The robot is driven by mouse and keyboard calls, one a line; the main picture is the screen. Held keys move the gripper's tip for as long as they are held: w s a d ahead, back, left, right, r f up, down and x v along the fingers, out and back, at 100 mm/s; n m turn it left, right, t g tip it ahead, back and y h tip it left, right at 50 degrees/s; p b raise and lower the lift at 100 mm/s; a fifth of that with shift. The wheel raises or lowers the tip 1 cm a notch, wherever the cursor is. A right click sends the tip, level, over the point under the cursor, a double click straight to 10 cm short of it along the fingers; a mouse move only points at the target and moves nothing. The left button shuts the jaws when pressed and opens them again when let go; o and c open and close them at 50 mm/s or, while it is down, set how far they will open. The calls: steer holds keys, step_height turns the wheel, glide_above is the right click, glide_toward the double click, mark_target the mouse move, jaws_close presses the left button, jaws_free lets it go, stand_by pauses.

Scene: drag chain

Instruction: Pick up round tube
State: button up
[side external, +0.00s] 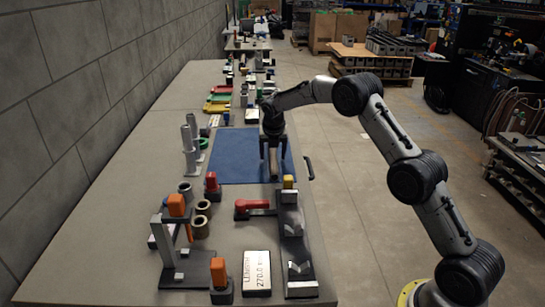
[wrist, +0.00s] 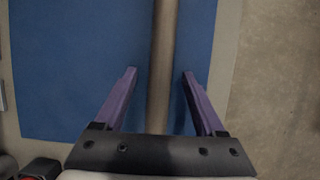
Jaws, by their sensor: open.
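The round tube (wrist: 163,45) is a long brownish-grey bar running from the top of the wrist view down between my fingers, where my gripper's body hides its near end. It appears over the blue mat (wrist: 75,60). My gripper (wrist: 158,73) is open, with one purple finger on each side of the tube and a visible gap on both sides. In the side external view my gripper (side external: 269,176) points down over the right part of the blue mat (side external: 232,160).
A clamp stand with an orange block (side external: 176,206), a red-handled clamp (side external: 252,206) and a white display box (side external: 257,272) stand at the near end of the bench. Grey upright cylinders (side external: 190,150) stand left of the mat. Coloured trays (side external: 219,101) lie beyond it.

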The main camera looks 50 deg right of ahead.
steer(key=shift+w+d+f, duration=0.1)
steer(key=shift+f, duration=0.15)
jaws_close()
steer(key=shift+r, duration=0.1)
